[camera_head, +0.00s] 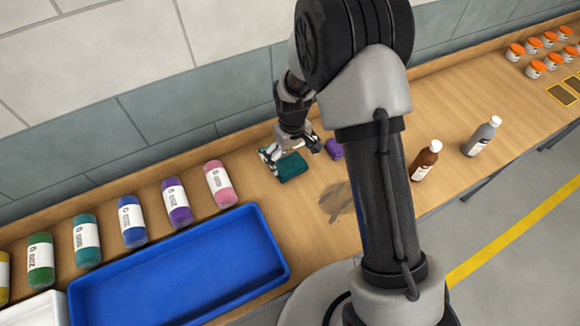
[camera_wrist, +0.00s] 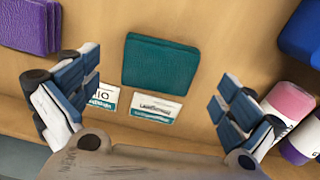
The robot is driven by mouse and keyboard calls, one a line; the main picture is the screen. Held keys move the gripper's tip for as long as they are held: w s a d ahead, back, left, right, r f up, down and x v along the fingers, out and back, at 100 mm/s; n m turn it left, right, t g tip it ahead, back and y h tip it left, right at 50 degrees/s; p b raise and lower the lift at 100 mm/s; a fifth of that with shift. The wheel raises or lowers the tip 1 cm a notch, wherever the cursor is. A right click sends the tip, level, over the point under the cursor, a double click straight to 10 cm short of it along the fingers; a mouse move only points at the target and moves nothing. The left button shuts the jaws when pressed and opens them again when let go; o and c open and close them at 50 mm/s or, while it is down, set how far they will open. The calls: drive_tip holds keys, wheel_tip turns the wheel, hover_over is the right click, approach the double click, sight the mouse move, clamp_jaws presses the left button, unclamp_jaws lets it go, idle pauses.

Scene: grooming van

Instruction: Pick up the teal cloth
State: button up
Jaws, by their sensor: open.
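The teal cloth (camera_head: 291,166) is a folded, flat block lying on the wooden counter, and in the wrist view the teal cloth (camera_wrist: 160,62) sits at the upper middle. My gripper (camera_wrist: 158,105) is open, its fingers spread wide to the left and right of the cloth's near side. In the head view my gripper (camera_head: 290,157) is down close beside the cloth. I see nothing between the fingers except the counter and two small label cards. Whether the fingertips touch the counter cannot be told.
A purple cloth (camera_wrist: 31,25) lies to the left in the wrist view. A pink bottle (camera_wrist: 289,105) is close beside the right finger. A blue tray (camera_head: 180,268), several bottles, and a brown bottle (camera_head: 426,160) also stand on the counter. The wall runs behind.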

sight(291, 165)
drive_tip(key=f, duration=0.2)
drive_tip(key=f+b, duration=0.1)
drive_tip(key=f, duration=0.1)
drive_tip(key=shift+w+a+f, duration=0.15)
drive_tip(key=shift+w+f, duration=0.05)
drive_tip(key=shift+f, duration=0.15)
drive_tip(key=shift+c, duration=0.4)
drive_tip(key=c, duration=0.9)
drive_tip(key=shift+o, duration=0.2)
drive_tip(key=shift+r, duration=0.15)
wheel_tip(291, 165, up, 20)
drive_tip(key=p, duration=0.3)
drive_tip(key=shift+p, duration=0.4)
drive_tip(key=o, duration=0.4)
drive_tip(key=c, duration=0.3)
